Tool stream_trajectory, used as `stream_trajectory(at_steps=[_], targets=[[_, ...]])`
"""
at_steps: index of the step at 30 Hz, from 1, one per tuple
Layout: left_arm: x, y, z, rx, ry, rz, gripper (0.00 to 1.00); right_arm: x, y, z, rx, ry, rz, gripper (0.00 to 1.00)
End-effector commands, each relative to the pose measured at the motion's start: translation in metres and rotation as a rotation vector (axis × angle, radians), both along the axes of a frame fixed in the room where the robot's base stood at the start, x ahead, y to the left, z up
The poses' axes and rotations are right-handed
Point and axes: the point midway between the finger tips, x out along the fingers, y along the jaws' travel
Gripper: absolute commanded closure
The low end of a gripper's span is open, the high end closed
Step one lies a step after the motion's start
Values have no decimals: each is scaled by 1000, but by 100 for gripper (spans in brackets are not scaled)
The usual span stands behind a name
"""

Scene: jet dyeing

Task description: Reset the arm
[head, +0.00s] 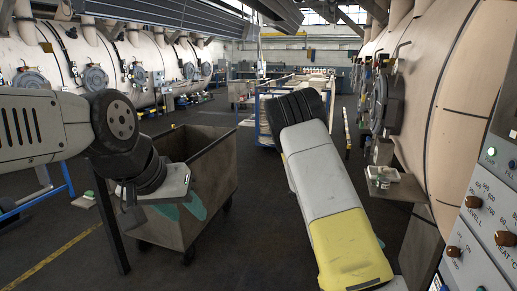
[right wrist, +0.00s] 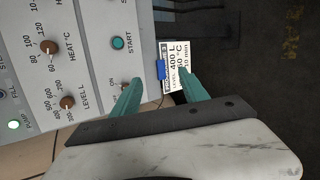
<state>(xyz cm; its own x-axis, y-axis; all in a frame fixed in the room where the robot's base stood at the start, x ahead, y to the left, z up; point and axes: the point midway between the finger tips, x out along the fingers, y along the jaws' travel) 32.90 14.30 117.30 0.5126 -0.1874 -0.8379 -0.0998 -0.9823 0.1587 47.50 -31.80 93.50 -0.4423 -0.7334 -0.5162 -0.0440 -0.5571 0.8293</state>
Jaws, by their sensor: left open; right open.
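My left gripper (head: 180,209) shows in the head view in front of a grey cart, with its teal fingers pointing down and apart. Nothing shows between them.
The control panel also shows at the right edge of the head view (head: 482,228), with brown knobs. The grey wheeled cart (head: 208,165) stands behind my left gripper. A small shelf (head: 397,187) juts from the right machine (head: 450,110). Dark floor (head: 265,245) lies clear between cart and right arm.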

Motion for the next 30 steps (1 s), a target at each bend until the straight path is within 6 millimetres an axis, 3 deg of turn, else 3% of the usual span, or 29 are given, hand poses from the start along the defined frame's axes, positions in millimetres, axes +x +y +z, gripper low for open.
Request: stream_trajectory(at_steps=[8,15,24,30], targets=[[0,0,0,0,0,0,58,-28,51,46,450,-168,-19,48],[0,0,0,0,0,0,58,-52,96,104,762,-361,70,48],[0,0,0,0,0,0,58,-95,142,183,1005,-646,286,48],[0,0,0,0,0,0,58,-127,164,221,1060,-816,447,48]])
